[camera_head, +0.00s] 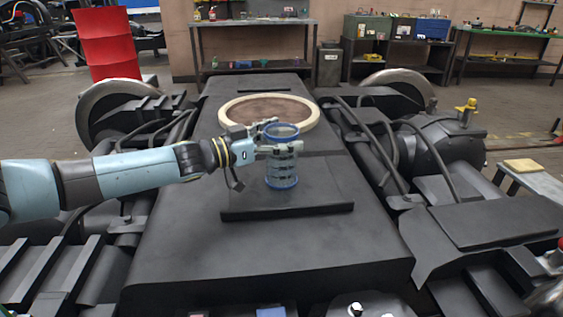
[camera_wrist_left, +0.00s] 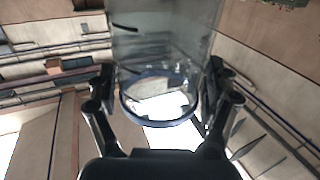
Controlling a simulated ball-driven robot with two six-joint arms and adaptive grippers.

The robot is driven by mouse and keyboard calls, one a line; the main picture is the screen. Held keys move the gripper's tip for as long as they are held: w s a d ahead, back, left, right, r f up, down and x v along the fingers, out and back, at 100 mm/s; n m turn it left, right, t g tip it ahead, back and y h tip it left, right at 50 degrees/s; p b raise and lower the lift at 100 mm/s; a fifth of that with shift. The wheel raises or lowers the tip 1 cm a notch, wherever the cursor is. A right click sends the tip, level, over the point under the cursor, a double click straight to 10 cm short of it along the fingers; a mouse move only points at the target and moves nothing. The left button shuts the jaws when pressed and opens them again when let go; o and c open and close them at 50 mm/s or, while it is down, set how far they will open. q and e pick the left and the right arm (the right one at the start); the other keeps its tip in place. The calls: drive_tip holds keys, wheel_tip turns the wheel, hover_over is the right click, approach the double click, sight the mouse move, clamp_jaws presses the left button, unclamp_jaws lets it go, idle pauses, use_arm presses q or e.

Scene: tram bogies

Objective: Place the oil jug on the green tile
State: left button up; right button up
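A clear cylindrical vessel with blue rims (camera_head: 282,173) is over the dark raised plate in the head view, upright. It may be the oil jug; I see no handle or spout. My left gripper (camera_head: 272,138) reaches it from the left, one finger across its near side and one behind its upper part. In the left wrist view the clear vessel (camera_wrist_left: 160,45) fills the space between the fingers of my left gripper (camera_wrist_left: 160,85), which lie close against both sides. I cannot tell whether its base touches the plate. No green tile shows. My right gripper is not in view.
The raised plate (camera_head: 240,207) lies on a long dark bogie frame (camera_head: 270,248). A round pale-rimmed disc (camera_head: 235,107) lies behind. Pipes and wheels flank the frame. A red barrel (camera_head: 107,45) and workbenches (camera_head: 255,23) stand farther back. The frame's front surface is largely clear.

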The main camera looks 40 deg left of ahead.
use_arm(q)
drive_tip(key=c, duration=1.3)
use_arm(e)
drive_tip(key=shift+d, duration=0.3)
use_arm(q)
drive_tip(key=shift+r, duration=0.45)
drive_tip(key=d+r+p, duration=0.2)
drive_tip(key=d+r, duration=0.1)
drive_tip(key=d, duration=0.1)
drive_tip(key=d+r+p, duration=0.2)
drive_tip(key=d+r, duration=0.1)
drive_tip(key=d+r+p, duration=0.2)
drive_tip(key=d+r, duration=0.2)
drive_tip(key=shift+s+d+r+p, duration=0.1)
drive_tip(key=shift+d+p, duration=0.25)
drive_tip(key=shift+p, duration=0.05)
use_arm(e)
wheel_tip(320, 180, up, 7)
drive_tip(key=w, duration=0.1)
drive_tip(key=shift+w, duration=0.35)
